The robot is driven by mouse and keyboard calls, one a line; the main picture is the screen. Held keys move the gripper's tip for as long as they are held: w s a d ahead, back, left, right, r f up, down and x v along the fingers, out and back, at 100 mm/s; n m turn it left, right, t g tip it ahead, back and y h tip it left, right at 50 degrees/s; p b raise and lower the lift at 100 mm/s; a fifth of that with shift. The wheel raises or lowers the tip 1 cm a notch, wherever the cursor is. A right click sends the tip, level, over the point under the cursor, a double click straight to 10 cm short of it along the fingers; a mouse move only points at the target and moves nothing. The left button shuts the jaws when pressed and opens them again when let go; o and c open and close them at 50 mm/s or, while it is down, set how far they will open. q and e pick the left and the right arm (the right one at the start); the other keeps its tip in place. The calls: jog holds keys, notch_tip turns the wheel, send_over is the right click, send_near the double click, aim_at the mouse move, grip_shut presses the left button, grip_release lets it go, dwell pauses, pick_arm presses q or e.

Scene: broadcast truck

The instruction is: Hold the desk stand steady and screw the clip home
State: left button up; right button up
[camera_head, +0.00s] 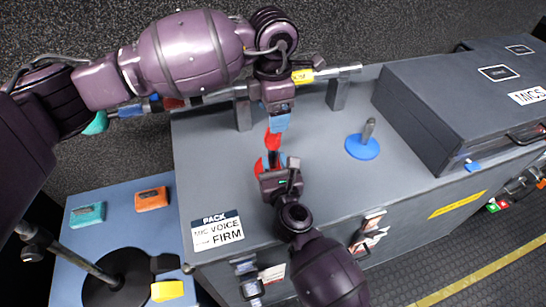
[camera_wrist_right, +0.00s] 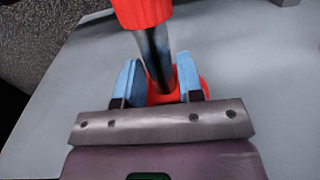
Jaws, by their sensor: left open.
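The red desk stand has a round red base (camera_head: 260,168) on the grey case top, partly hidden by my right gripper. In the right wrist view its metal post (camera_wrist_right: 155,55) rises between the blue fingers, and the red clip (camera_wrist_right: 143,10) sits at its upper end, cut by the frame edge. The clip (camera_head: 272,140) also shows in the head view. My left gripper (camera_head: 280,122) is open, fingers pointing down at the clip; I cannot tell whether they surround it. My right gripper (camera_wrist_right: 160,82) has one finger on each side of the post; whether they press on it is unclear.
A blue stand (camera_head: 362,147) with a grey post stands to the right on the grey case (camera_head: 325,185). A large dark case (camera_head: 440,105) bounds the right side. A label (camera_head: 217,231) lies front left. A blue table (camera_head: 75,245) holds teal, orange and yellow items.

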grip_shut()
pick_arm(q)
jog(key=shift+w+r, duration=0.2)
jog(key=shift+r, duration=0.2)
jog(key=shift+w+a+r, duration=0.15)
jog(key=shift+a+r, duration=0.05)
jog(key=shift+r, duration=0.05)
jog(key=shift+f+n, duration=0.1)
jog(key=shift+n, duration=1.1)
jog(key=n, duration=0.2)
jog(key=shift+s+f+n, duration=0.2)
jog(key=shift+f+n, duration=0.1)
jog(key=shift+s+f+n, duration=0.15)
jog(key=shift+f+n, duration=0.1)
jog(key=shift+n, duration=0.85)
jog(key=shift+d+n, duration=0.2)
jog(key=shift+n, duration=0.7)
